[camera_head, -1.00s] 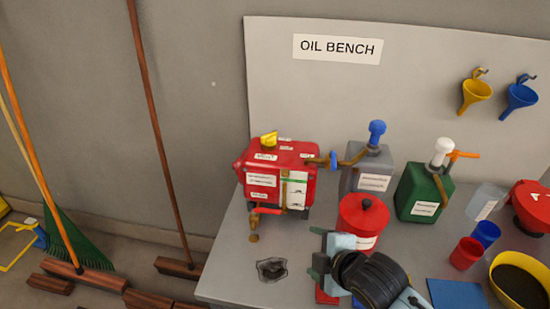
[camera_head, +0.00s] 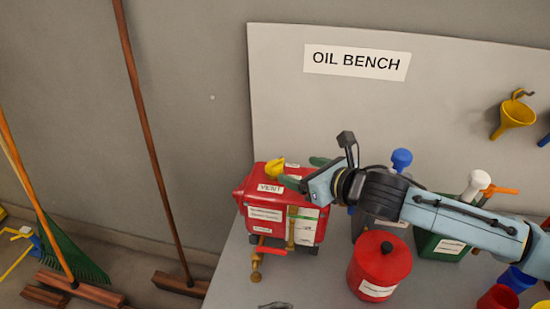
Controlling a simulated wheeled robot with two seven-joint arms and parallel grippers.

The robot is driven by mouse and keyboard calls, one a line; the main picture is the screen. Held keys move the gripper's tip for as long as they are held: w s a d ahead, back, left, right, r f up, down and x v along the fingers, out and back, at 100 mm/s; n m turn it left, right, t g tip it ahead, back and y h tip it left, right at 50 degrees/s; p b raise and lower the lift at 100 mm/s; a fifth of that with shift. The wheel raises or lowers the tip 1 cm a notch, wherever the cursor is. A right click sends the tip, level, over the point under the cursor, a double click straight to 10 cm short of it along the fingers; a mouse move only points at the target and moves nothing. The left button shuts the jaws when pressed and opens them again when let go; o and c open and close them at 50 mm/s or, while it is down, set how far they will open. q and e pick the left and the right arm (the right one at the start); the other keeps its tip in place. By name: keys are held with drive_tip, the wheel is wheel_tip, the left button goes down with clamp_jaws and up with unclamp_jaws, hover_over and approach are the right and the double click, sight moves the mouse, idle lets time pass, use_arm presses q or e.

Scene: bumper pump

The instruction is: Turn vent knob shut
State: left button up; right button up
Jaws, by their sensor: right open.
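The yellow vent knob (camera_head: 275,163) sits on top of the red tank (camera_head: 262,190), beside a label reading VENT. My right gripper (camera_head: 304,172) reaches in from the right over the tank's top, just right of the knob. Its green-tipped fingers are spread, with a gap between them, and nothing shows held. The knob looks outside the fingers; I cannot tell whether a fingertip touches it. My wrist and forearm hide the tank's right top and parts of the cans behind. My left gripper is out of view.
A red lidded can (camera_head: 380,266) stands front right of the tank. A grey can with a blue pump cap (camera_head: 401,160) and a green can (camera_head: 440,247) stand behind my arm. A brass tap (camera_head: 256,262) juts from the tank's front.

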sight(276, 163)
drive_tip(key=x, duration=0.5)
drive_tip(key=shift+w+a+f, duration=0.15)
drive_tip(key=shift+w+f, duration=0.05)
drive_tip(key=shift+w, duration=0.05)
drive_tip(key=x, duration=0.5)
drive_tip(key=shift+w, duration=0.1)
drive_tip(key=shift+w+f, duration=0.1)
drive_tip(key=shift+f, duration=0.05)
drive_tip(key=shift+w+a, duration=0.1)
drive_tip(key=c, duration=1)
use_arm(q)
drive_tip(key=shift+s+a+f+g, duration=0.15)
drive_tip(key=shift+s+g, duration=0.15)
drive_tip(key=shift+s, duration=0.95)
